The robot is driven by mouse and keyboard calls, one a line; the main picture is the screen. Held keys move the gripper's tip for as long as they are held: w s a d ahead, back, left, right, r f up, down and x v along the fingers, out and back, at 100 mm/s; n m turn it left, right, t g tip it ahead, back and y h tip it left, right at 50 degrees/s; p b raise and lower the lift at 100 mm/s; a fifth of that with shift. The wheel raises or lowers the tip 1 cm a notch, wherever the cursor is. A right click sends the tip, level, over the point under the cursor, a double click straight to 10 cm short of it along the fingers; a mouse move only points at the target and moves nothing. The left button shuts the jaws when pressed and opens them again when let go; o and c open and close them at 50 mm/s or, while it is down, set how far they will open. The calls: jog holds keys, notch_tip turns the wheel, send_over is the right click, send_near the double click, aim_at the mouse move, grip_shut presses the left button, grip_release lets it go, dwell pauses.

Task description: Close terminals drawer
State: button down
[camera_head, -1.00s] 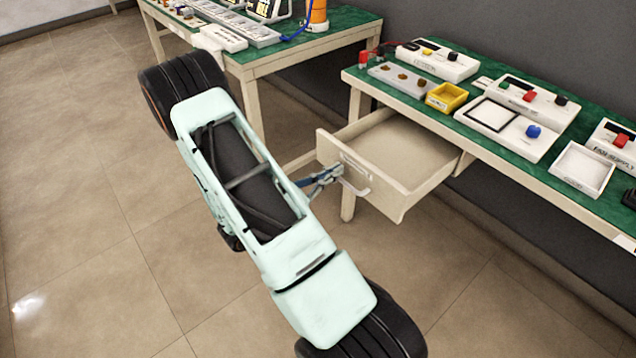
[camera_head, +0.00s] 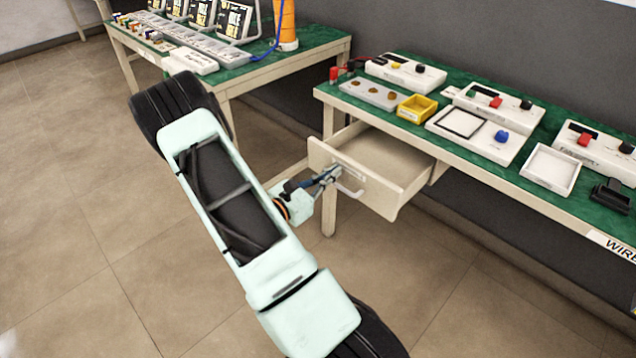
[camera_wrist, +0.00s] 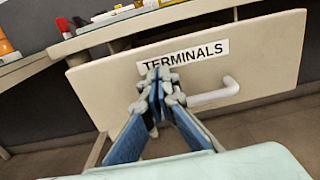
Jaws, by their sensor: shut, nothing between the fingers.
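The terminals drawer (camera_head: 385,172) is cream coloured and stands partly pulled out under the right-hand table, its interior empty where it shows. In the wrist view its front panel (camera_wrist: 258,72) fills much of the picture, with a "TERMINALS" label (camera_wrist: 205,52) and a white bar handle (camera_wrist: 215,93) to the right. My gripper (camera_wrist: 160,75) is shut and empty, its fingertips at the label, left of the handle. In the head view my gripper (camera_head: 332,174) is at the drawer front. Whether the tips touch the panel I cannot tell.
The green-topped table (camera_head: 455,162) above the drawer bears a yellow bin (camera_head: 416,108), a white tray (camera_head: 550,169) and several white instrument boxes. A second table (camera_head: 240,72) stands to the left with an orange cylinder (camera_head: 285,25). The tiled floor in front is clear.

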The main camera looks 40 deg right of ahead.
send_over(368, 160)
jog(key=shift+s+a+b, duration=0.1)
jog(key=shift+a+b, duration=0.05)
jog(key=shift+b, duration=0.3)
jog(key=shift+d, duration=0.45)
jog(key=shift+r, duration=0.1)
jog(key=shift+a, duration=0.3)
jog(key=a, duration=0.4)
jog(key=a+p, duration=0.1)
jog(key=a, duration=0.4)
jog(key=s+a+p, duration=0.1)
jog(key=a, duration=0.3)
jog(key=shift+a, duration=0.3)
